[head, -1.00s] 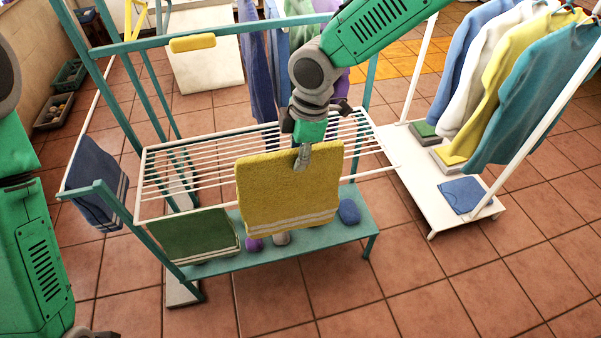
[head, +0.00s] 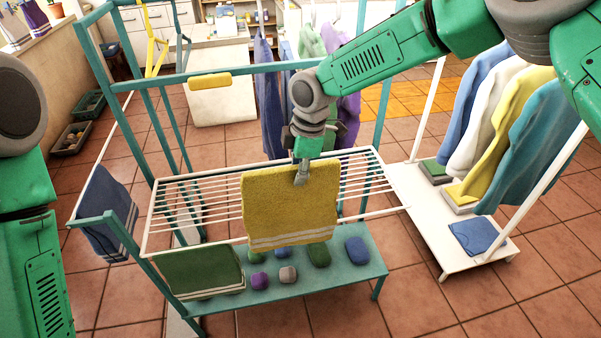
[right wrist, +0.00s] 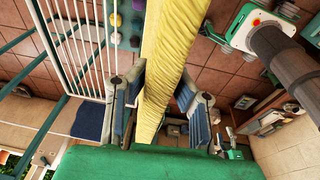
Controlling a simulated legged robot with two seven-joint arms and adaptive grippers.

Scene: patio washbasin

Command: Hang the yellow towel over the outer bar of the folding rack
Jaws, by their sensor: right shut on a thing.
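The yellow towel (head: 290,203) hangs flat from my right gripper (head: 302,173), which is shut on its top edge. It is above the folding rack, its white-striped lower hem overlapping the outer front bar (head: 375,215) in the head view. I cannot tell whether it touches the bar. In the right wrist view the towel (right wrist: 166,60) runs edge-on between the fingers of the right gripper (right wrist: 158,108). The rack's white bars (head: 190,205) show on both sides of the towel. My left gripper is out of view; only its arm shows at the left.
A green towel (head: 198,272) hangs at the front bar's left end, and a blue towel (head: 108,215) at the rack's left side. Several rolled cloths, including a purple one (head: 259,281), lie on the teal shelf (head: 330,284). A garment rack (head: 440,250) stands right.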

